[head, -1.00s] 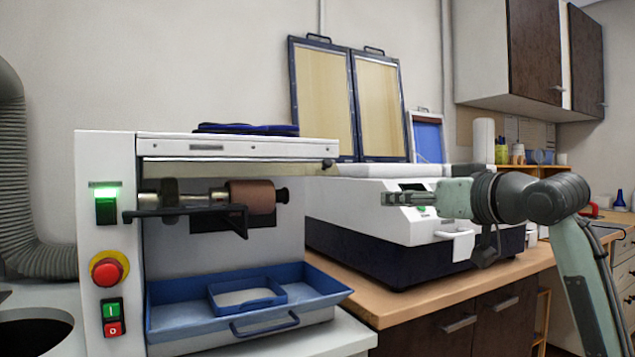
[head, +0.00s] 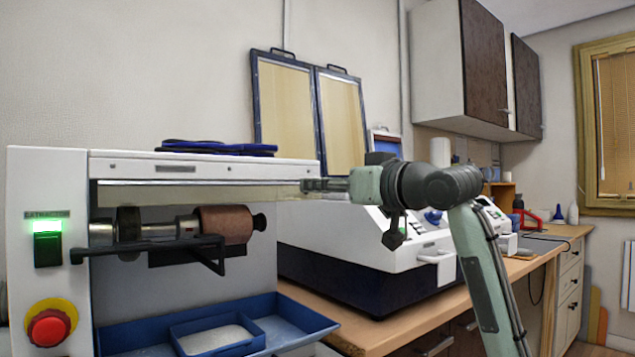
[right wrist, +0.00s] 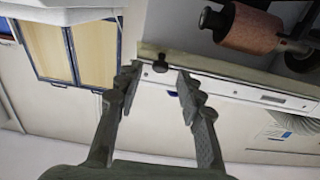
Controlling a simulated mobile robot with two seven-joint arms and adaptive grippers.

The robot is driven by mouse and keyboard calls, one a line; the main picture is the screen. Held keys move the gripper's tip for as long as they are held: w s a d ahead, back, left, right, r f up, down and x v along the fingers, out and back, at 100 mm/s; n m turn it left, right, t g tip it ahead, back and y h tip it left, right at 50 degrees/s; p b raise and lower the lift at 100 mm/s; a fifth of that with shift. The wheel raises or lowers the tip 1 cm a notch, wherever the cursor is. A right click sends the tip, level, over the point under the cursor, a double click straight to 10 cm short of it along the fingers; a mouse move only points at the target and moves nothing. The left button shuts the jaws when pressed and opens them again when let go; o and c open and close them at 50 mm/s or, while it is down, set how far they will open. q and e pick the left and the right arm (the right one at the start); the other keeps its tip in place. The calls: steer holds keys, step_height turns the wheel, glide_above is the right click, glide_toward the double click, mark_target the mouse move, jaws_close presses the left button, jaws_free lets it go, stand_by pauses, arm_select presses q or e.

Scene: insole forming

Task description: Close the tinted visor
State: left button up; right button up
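The tinted visor (head: 200,194) shows as a thin pale translucent strip under the white hood of the grinding machine (head: 200,168). It is seen nearly edge-on, raised above the rollers, and also shows in the right wrist view (right wrist: 240,74). A small dark knob (right wrist: 160,66) sits at its edge. My right gripper (head: 304,185) is at the visor's right end. In the right wrist view my right gripper (right wrist: 157,80) has its fingers apart, with the knob between and just beyond the tips; contact does not show. My left gripper is out of view.
A roller with a brown sleeve (head: 224,224) and a dark rest bar (head: 150,247) lie below the visor. A blue tray (head: 130,338) is under them. A white press machine (head: 335,225) stands on the wooden bench to the right. Blue insoles (head: 215,147) lie on the hood.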

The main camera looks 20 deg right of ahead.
mark_target(307, 195)
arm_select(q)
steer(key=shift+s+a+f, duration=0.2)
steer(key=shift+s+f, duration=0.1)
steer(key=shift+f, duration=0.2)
arm_select(e)
steer(key=shift+x, duration=0.9)
jaws_close()
steer(key=shift+f, duration=0.1)
